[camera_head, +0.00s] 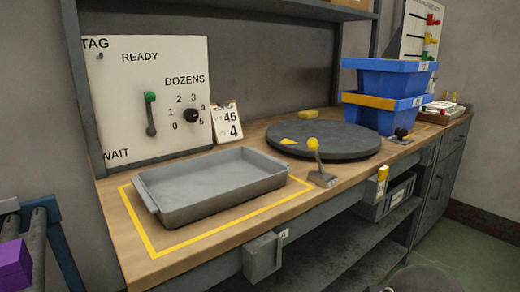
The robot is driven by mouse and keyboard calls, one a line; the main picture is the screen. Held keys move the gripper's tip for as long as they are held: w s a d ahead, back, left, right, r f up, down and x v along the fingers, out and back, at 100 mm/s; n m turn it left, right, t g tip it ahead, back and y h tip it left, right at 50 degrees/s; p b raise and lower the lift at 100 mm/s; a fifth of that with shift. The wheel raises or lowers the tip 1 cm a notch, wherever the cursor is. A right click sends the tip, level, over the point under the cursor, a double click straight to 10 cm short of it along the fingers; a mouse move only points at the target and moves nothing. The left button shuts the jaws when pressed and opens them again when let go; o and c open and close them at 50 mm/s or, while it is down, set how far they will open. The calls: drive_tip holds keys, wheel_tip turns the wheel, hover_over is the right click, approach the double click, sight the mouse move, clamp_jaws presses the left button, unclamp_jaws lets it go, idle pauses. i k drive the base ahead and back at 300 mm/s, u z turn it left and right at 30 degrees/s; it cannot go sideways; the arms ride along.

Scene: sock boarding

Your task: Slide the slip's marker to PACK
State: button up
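I cannot make out the word PACK or a clearly marked slip in the head view. A white board (412,42) at the top right carries small red, yellow and green pieces beside dark lines; its lettering is too small to read. A white card (227,123) showing 46 and 4 leans against the panel at the back of the bench. Small pale items (442,109) lie at the bench's far right end, too small to tell apart. My gripper is not in view.
The wooden bench (118,213) holds a grey tray (178,214), a dark round turntable (345,146), a yellow-knobbed lever (315,160) and stacked blue bins (385,82). A white panel (125,75) has a green-knobbed lever and a dial. Green floor (470,255) is open at the right.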

sight(428, 37)
drive_tip(key=z, duration=0.75)
drive_tip(key=i, duration=1)
drive_tip(key=z, duration=1.4)
drive_tip(key=i, duration=1.85)
drive_tip(key=u, duration=0.45)
drive_tip(key=i, duration=1.65)
drive_tip(key=u, duration=1)
drive_tip(key=i, duration=0.3)
drive_tip(key=u, duration=0.3)
